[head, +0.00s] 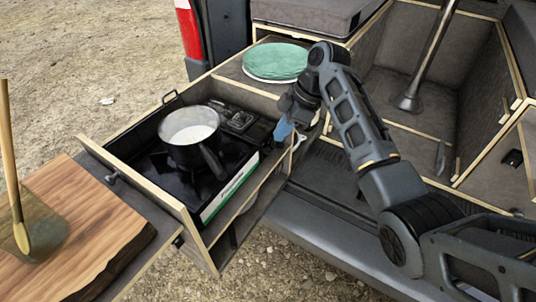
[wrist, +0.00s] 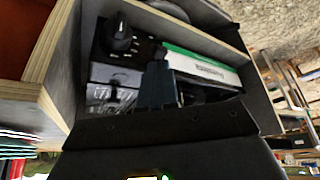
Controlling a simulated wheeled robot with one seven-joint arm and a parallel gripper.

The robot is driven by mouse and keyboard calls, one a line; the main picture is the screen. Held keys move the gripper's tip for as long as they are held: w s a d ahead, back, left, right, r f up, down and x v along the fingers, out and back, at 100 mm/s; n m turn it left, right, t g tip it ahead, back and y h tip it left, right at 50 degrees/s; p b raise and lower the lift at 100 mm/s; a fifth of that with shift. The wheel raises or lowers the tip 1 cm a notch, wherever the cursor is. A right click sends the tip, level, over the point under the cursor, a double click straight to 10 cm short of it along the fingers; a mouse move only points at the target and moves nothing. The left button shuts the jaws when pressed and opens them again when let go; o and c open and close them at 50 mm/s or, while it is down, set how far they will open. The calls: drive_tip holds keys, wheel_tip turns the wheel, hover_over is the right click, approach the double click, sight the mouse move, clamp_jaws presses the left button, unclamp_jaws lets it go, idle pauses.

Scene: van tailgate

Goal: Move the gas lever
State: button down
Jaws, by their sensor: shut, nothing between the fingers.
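My gripper (head: 283,130) is shut and empty, pointing down beside the right end of the pulled-out stove drawer. Its closed fingers (wrist: 157,85) show in the middle of the wrist view, in front of the drawer's opening. I cannot make out the gas lever for certain. A small pale hooked part (head: 298,141) shows just right of the gripper; I cannot tell whether it is the lever. A black stove knob (wrist: 122,37) shows left of and above the fingers in the wrist view. The black gas stove (head: 236,150) sits in the drawer.
A pot (head: 189,127) of pale liquid stands on the stove, its handle toward the front. Drawer walls (head: 150,190) bound the stove.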

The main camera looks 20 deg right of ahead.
sight(271, 151)
drive_tip(key=shift+b+x, duration=1.4)
drive_tip(key=shift+x, duration=0.8)
drive_tip(key=shift+f, duration=0.15)
drive_tip(key=shift+f+b, duration=0.5)
drive_tip(key=shift+f, duration=0.2)
drive_tip(key=d, duration=0.1)
drive_tip(key=d+p, duration=0.1)
drive_tip(key=s+d+r, duration=0.1)
drive_tip(key=shift+r+p, duration=0.1)
drive_tip(key=shift+p, duration=0.3)
drive_tip(key=shift+w, duration=0.1)
